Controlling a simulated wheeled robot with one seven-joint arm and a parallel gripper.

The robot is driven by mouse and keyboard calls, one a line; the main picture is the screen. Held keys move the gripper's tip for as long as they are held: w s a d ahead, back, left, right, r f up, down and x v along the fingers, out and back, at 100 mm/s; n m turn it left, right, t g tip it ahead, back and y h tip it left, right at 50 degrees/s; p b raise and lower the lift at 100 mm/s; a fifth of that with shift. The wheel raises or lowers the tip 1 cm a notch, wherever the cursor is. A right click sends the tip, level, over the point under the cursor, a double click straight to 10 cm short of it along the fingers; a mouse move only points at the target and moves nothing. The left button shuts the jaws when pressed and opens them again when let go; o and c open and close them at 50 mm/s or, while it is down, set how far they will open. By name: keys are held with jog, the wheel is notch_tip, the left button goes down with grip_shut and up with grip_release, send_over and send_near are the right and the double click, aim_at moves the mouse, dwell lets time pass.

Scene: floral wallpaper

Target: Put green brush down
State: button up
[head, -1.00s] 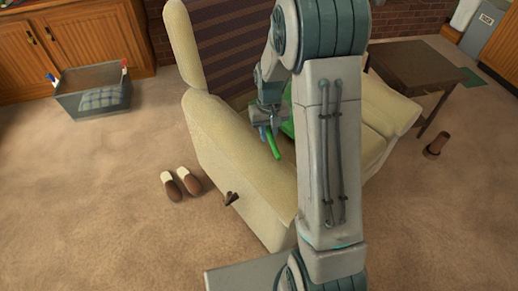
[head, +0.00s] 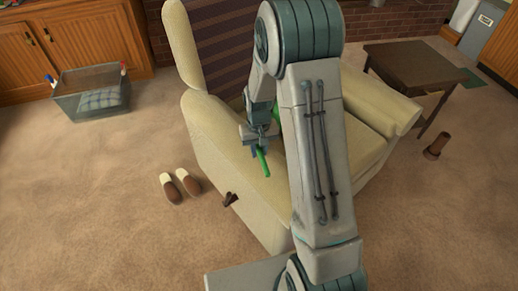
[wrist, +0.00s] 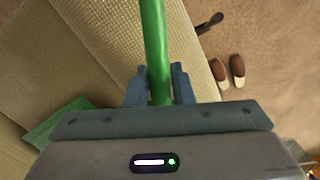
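The green brush (head: 263,163) shows as a thin green rod below my gripper (head: 259,147), over the near armrest of the cream armchair (head: 212,130). In the wrist view, the brush handle (wrist: 154,45) lies between the two blue-grey fingers of my gripper (wrist: 159,85), which close on it from both sides. The far end of the brush runs out of the top of the wrist view. I cannot tell whether the brush touches the armrest.
A green item (wrist: 62,120) lies on the chair's seat, mostly hidden by my arm in the head view. Slippers (head: 180,184) lie on the floor left of the chair. A grey crate (head: 92,95) stands further left, a dark side table (head: 415,65) to the right.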

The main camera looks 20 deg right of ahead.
jog(key=o, duration=0.3)
jog(key=shift+o, duration=0.2)
notch_tip(320, 180, up, 12)
jog(key=p, duration=0.2)
jog(key=s+r+t, duration=0.1)
jog(key=s+r, duration=0.4)
jog(key=s, duration=0.5)
jog(key=s+r+t, duration=0.1)
jog(key=s+r, duration=0.3)
jog(key=s, duration=0.6)
jog(key=shift+s+r, duration=0.4)
jog(key=shift+d, duration=0.1)
